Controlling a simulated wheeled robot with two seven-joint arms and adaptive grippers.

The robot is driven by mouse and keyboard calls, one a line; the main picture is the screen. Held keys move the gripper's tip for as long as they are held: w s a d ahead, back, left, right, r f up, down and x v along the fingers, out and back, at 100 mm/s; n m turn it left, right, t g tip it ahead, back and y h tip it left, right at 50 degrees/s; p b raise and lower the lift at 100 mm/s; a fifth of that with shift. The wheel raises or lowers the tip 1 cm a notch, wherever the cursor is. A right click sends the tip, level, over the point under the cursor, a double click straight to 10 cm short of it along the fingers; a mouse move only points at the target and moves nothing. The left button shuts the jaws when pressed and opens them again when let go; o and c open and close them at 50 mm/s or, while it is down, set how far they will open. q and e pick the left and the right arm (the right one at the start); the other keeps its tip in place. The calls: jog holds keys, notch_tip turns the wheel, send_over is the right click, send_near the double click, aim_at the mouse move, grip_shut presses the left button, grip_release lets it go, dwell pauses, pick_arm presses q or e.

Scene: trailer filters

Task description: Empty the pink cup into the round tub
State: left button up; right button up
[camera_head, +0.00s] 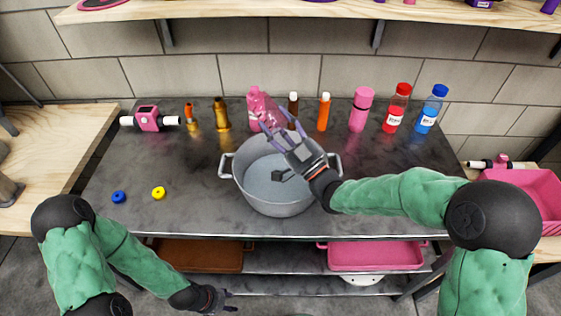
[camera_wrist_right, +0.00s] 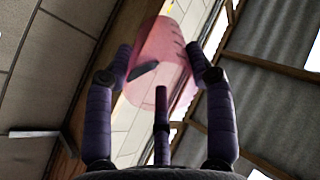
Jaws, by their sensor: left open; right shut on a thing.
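The round tub (camera_head: 247,182) is a grey metal pot with two side handles, standing on the dark table. My right gripper (camera_head: 268,125) is shut on the pink cup (camera_head: 266,108), a see-through pink vessel held above the tub's back rim. In the right wrist view the cup (camera_wrist_right: 160,55) sits between the fingers and looks tilted. A dark shape shows against it; I cannot tell whether it is inside. The cup's contents are not clear. My left gripper (camera_head: 222,299) is open and empty, low in front of the table.
Several bottles stand along the table's back, including a pink bottle (camera_head: 361,108), a red one (camera_head: 397,108) and a blue one (camera_head: 431,109). A blue ring (camera_head: 118,197) and a yellow ring (camera_head: 158,192) lie at left. A pink crate (camera_head: 540,195) stands at right. The table's left front is mostly clear.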

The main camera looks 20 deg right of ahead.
jog(key=shift+s+d+r+t+y, duration=0.2)
jog(key=shift+r+t, duration=0.35)
jog(key=shift+r, duration=0.45)
jog(key=shift+s+a+r+t+y, duration=0.1)
jog(key=shift+r+t+y, duration=0.35)
jog(key=shift+r, duration=0.5)
jog(key=shift+s+d+r+t+y, duration=0.15)
jog(key=shift+r+t, duration=0.45)
jog(key=shift+r, duration=0.4)
dwell(0.6)
